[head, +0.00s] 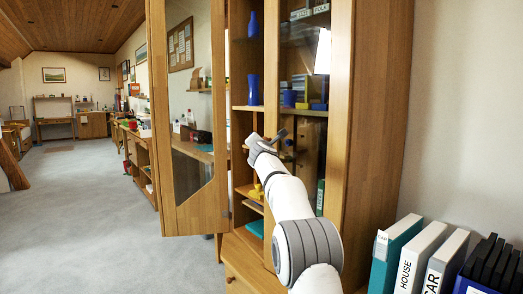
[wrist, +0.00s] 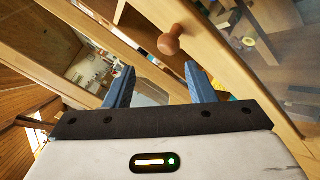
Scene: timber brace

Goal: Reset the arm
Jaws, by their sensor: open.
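My gripper (head: 268,138) is at the front of the tall wooden cabinet (head: 370,120), with my white arm reaching up to it from the lower right in the head view. In the wrist view, the two blue fingers of my gripper (wrist: 158,72) stand apart with nothing between them. A round wooden knob (wrist: 171,40) on a cabinet door shows just beyond the gap between the fingers. I cannot tell how far the fingertips are from the knob. My arm hides part of the cabinet's lower front.
The cabinet's left glass door (head: 188,130) stands open. Blue vases (head: 253,88) stand on the shelves inside. Binders (head: 395,250) stand at the lower right beside my arm. The carpeted floor (head: 85,210) on the left is clear.

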